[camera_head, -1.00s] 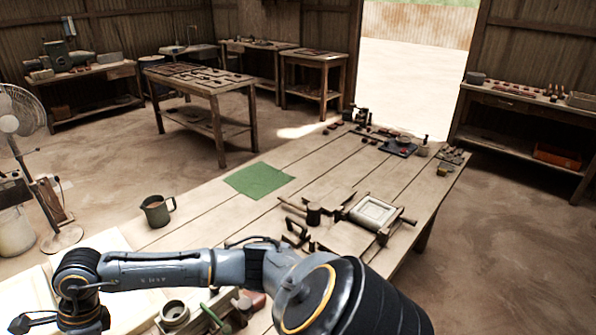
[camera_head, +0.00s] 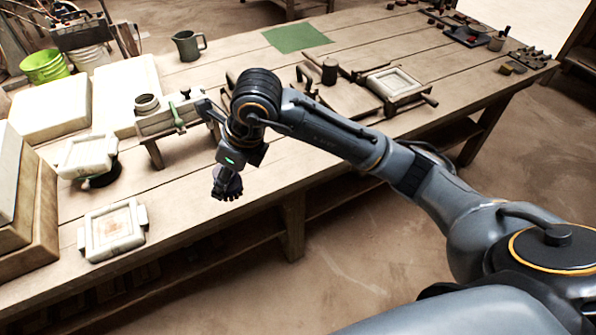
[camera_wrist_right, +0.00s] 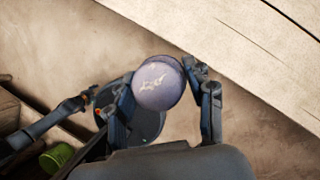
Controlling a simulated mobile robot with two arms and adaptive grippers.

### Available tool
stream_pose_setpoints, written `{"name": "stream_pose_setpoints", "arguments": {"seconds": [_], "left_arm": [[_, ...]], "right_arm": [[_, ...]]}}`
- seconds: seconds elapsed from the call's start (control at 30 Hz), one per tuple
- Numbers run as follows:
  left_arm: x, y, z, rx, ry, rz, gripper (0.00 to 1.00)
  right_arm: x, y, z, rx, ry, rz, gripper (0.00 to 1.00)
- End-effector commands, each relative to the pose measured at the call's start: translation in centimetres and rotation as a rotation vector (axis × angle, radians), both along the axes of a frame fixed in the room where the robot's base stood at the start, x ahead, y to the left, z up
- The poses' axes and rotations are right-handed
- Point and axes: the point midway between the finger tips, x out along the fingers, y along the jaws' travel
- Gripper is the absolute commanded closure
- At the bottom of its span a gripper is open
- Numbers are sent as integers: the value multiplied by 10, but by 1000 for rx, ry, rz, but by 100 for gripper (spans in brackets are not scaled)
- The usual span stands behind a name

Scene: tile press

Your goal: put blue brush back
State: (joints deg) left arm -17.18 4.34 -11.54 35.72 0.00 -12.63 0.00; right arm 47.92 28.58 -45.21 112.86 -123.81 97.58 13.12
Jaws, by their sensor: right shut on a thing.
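My right gripper (camera_head: 226,183) hangs in front of the near edge of the workbench (camera_head: 190,190) in the head view. In the right wrist view its fingers (camera_wrist_right: 164,88) are shut on a round blue-grey thing (camera_wrist_right: 158,83) with a pale mark on its face. I cannot tell for sure that it is the blue brush; no handle or bristles show. My left gripper is not seen in the head view.
A metal jug (camera_head: 187,46), a green mat (camera_head: 296,38) and a press frame (camera_head: 393,82) are farther back. The bench between holder and near mould is clear.

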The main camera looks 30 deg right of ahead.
Motion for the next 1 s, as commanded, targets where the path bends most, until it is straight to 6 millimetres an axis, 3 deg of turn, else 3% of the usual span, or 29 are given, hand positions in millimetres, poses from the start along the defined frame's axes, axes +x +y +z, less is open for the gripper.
{"name": "stream_pose_setpoints", "arguments": {"seconds": [0.37,0.53,0.7,1.0], "left_arm": [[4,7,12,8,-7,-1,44],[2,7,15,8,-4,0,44],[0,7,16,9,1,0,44],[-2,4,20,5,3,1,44]], "right_arm": [[53,-55,-33,1,4,-9,72],[75,-78,-64,0,5,-7,72],[89,-90,-86,3,1,-4,72],[96,-98,-108,2,5,-3,72]]}}
